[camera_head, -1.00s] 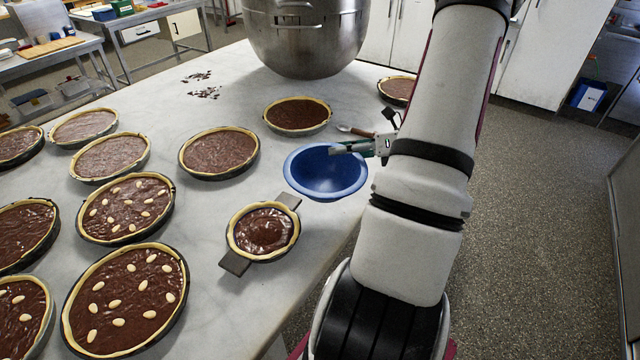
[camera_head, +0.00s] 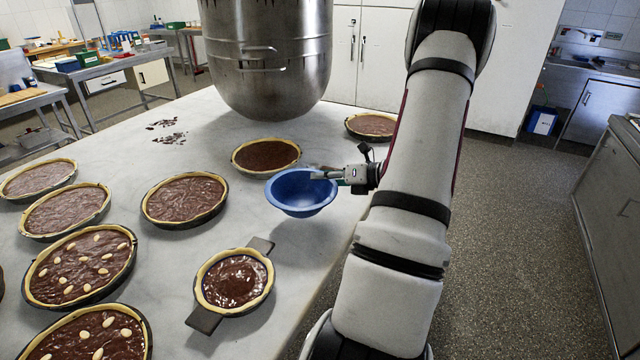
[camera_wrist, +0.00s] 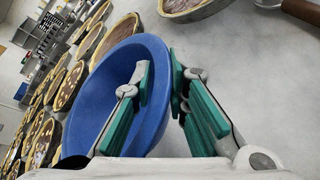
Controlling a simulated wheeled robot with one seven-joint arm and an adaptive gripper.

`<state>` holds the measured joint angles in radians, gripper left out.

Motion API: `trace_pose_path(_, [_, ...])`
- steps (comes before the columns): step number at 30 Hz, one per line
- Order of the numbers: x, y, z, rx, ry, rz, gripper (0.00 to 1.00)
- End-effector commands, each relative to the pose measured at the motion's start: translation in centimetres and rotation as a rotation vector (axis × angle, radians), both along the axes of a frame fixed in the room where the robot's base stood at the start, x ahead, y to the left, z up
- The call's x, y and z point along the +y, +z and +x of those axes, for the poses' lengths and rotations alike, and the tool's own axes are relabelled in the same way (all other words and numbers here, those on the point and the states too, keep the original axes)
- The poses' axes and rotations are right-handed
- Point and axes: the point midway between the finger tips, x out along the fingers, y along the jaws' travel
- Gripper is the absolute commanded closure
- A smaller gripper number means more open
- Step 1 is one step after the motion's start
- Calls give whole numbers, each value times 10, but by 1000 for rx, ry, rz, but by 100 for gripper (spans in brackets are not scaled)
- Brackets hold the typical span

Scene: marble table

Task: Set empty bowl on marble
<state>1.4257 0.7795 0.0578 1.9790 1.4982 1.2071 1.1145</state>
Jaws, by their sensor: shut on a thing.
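The blue bowl (camera_head: 296,205) is at the right edge of the marble table (camera_head: 150,245), between a small chocolate tart and a tart farther back. It looks empty and roughly level. My gripper (camera_head: 326,174) comes in from the right and is shut on the bowl's right rim. In the wrist view, one green-padded finger is inside the bowl (camera_wrist: 85,95) and the other outside, with the gripper (camera_wrist: 162,75) around the wall. Whether the bowl's base touches the marble cannot be told.
The small tart (camera_head: 234,282) on a dark board lies nearer, left of the bowl. Another tart (camera_head: 266,156) sits close behind it. A large steel mixing bowl (camera_head: 265,70) stands at the back. Several tarts fill the left side. A utensil with a brown handle (camera_wrist: 300,10) lies near the bowl.

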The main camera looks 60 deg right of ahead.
Motion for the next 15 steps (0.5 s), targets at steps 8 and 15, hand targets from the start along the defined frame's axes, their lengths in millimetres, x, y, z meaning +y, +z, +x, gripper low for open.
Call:
trace_pose_path(8, [-14,-2,17,1,1,-1,100])
trace_pose_path(15, [-17,-29,21,0,-1,4,100])
